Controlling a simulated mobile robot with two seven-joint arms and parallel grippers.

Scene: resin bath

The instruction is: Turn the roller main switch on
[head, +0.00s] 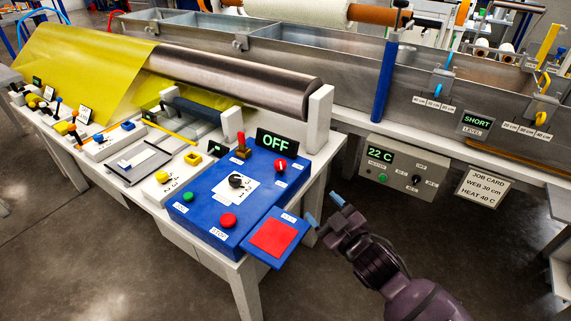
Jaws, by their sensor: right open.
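The blue roller control box (205,212) stands at the right end of the white bench. Its display (276,143) reads OFF. A round red switch with a white mark (280,165) sits near the display, and a red-handled lever (241,146) stands to its left. I cannot read which control is labelled main. A black dial (236,181), a green button (187,197) and a red button (228,220) are also on the box. My right gripper (325,210) is open and empty, right of the box and apart from it. My left gripper is not in view.
A red pad on a blue plate (272,238) juts from the box's front, close to my right gripper. A metal roller (235,75) with yellow film lies behind. A heater panel (401,170) reading 22 C hangs at right. Open floor lies in front.

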